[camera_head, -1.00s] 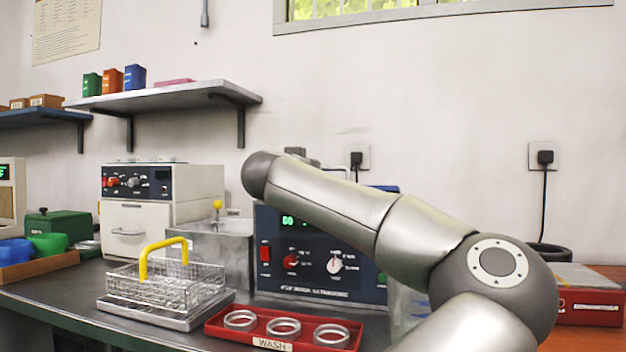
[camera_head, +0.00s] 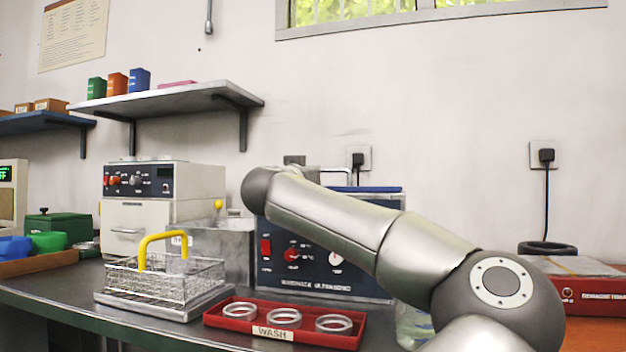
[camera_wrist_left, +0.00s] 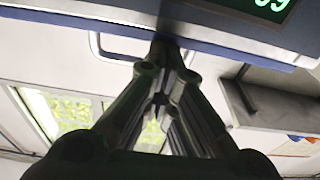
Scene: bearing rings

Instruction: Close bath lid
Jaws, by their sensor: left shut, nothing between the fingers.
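The ultrasonic bath (camera_head: 320,262) is a dark blue unit with dials, behind the red tray. A blue strip (camera_head: 368,189) and a pale metal loop (camera_head: 338,176) show along its top. They look like the lid and its handle, but my arm (camera_head: 335,222) hides much of them, and how far the lid is open I cannot tell. In the left wrist view my left gripper (camera_wrist_left: 165,58) is shut and empty, its tips close to the blue edge (camera_wrist_left: 72,22) and the metal loop (camera_wrist_left: 115,52). Contact is unclear. My right gripper is not in view.
A red tray (camera_head: 240,342) labelled WASH holds three metal rings. A wire basket (camera_head: 190,285) with a yellow handle (camera_head: 146,250) stands left of it. A steel tank (camera_head: 222,255) stands behind the basket. A red box (camera_head: 590,302) is at the right.

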